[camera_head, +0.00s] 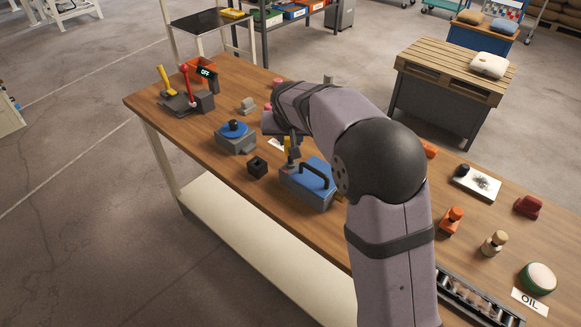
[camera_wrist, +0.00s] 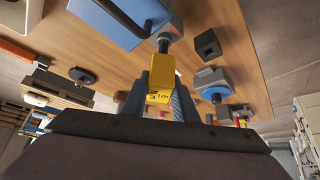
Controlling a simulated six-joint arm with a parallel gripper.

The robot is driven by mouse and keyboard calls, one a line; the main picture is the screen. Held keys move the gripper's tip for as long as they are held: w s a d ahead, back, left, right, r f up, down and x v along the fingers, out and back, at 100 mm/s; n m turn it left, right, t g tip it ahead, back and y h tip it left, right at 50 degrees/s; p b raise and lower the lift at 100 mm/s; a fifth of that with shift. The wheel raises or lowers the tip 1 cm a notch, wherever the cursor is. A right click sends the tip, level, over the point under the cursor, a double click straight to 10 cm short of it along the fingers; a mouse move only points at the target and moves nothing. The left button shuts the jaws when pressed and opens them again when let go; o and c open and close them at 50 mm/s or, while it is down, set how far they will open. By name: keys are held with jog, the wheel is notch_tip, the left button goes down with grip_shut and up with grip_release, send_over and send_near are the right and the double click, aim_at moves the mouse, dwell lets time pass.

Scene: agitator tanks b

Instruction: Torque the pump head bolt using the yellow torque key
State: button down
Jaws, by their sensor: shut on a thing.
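My gripper (camera_head: 291,143) is shut on the yellow torque key (camera_wrist: 161,80), which stands between the fingers in the wrist view (camera_wrist: 159,92). In the wrist view the shaft meets a dark round part on the pump's grey end (camera_wrist: 172,22). That part hides the bolt, and I cannot tell whether the key is seated on it.
A black block with a hole (camera_head: 257,167) and a blue-topped grey unit with a black knob (camera_head: 235,137) stand left of the pump. A lever panel (camera_head: 182,103) is at the far left. The wooden table (camera_head: 215,170) has free front space.

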jog(key=shift+s+f+m+g+h+b, duration=0.1)
jog(key=shift+f+m+g+h+b, duration=0.1)
jog(key=shift+m+h+b, duration=0.4)
jog(key=shift+f+m+g+h+b, duration=0.1)
jog(key=shift+f+m+h+b, duration=0.1)
jog(key=shift+m+b, duration=0.65)
jog(key=shift+m+h, duration=0.3)
jog(key=shift+m, duration=0.15)
jog(key=shift+r+m+g, duration=0.1)
jog(key=shift+m+g, duration=0.2)
jog(key=shift+m, duration=0.3)
jog(key=shift+m+h, duration=0.3)
jog(key=shift+h, duration=0.1)
jog(key=shift+m+h+p, duration=0.3)
jog(key=shift+m+p, duration=0.25)
jog(key=shift+m, duration=0.05)
jog(key=shift+g, duration=0.3)
jog(key=shift+m+g+h+p, duration=0.5)
jog(key=shift+m+p, duration=0.8)
jog(key=shift+n+b, duration=0.3)
jog(key=shift+b, duration=0.2)
jog(key=shift+r, duration=0.3)
